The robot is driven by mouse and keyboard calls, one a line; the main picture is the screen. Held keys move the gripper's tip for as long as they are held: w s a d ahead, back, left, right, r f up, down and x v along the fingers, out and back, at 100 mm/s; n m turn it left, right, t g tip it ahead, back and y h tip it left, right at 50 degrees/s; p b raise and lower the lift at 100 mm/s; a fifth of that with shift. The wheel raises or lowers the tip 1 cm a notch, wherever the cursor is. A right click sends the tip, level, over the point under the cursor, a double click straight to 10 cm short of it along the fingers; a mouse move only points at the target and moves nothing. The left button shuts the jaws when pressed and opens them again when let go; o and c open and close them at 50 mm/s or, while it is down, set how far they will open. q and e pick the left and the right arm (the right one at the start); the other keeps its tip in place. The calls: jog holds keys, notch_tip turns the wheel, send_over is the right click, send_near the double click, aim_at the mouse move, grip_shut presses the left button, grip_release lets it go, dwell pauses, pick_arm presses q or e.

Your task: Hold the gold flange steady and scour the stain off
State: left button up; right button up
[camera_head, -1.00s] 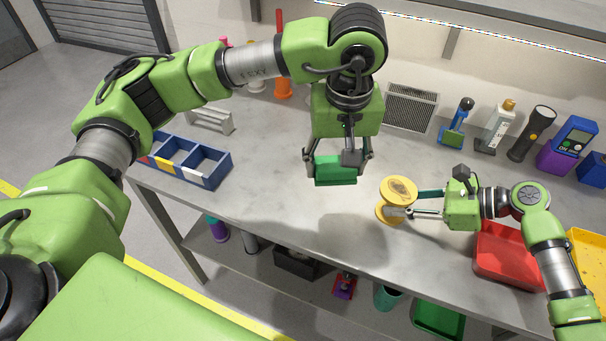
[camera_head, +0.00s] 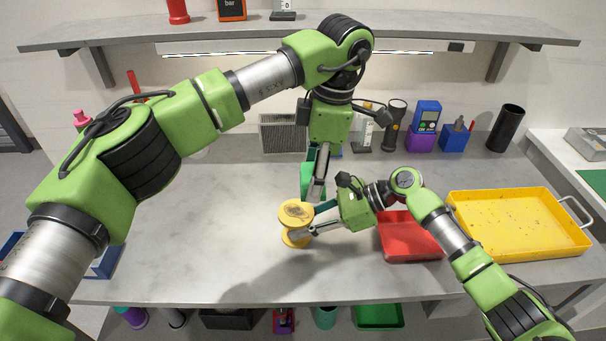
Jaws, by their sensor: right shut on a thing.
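The gold flange (camera_head: 291,238) stands on the bench, shaped like a spool with two discs. A dark brownish stain (camera_head: 296,212) covers the middle of its top disc. My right gripper (camera_head: 303,229) comes from the right and is shut on the flange between the discs. My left gripper (camera_head: 317,186) points down just behind and above the flange. It is shut on a green pad (camera_head: 307,178), which is partly hidden by a finger. The pad looks close to the flange's far edge; I cannot tell whether they touch.
A red tray (camera_head: 412,243) lies right of the flange, partly under my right arm. A yellow tray (camera_head: 520,250) is farther right. A grey grille (camera_head: 282,134), flashlight (camera_head: 396,122) and blue meter (camera_head: 427,117) line the back. The bench left of the flange is clear.

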aim_at(310, 213)
pick_arm(q)
jog(key=shift+f, duration=3.8)
jog(key=shift+a+f, duration=0.25)
jog(key=shift+a, duration=0.5)
jog(key=shift+c, duration=0.5)
jog(key=shift+w+a+f, duration=0.1)
jog(key=shift+w+a, duration=0.05)
jog(key=shift+a, duration=2.7)
jog(key=d, duration=0.7)
jog(key=shift+s+d, duration=0.1)
jog(key=shift+s, duration=0.1)
notch_tip(310, 213, up, 3)
jog(key=shift+w+f, duration=0.1)
jog(key=shift+f, duration=0.05)
jog(key=shift+r, duration=2.95)
pick_arm(e)
jog(key=o, duration=0.9)
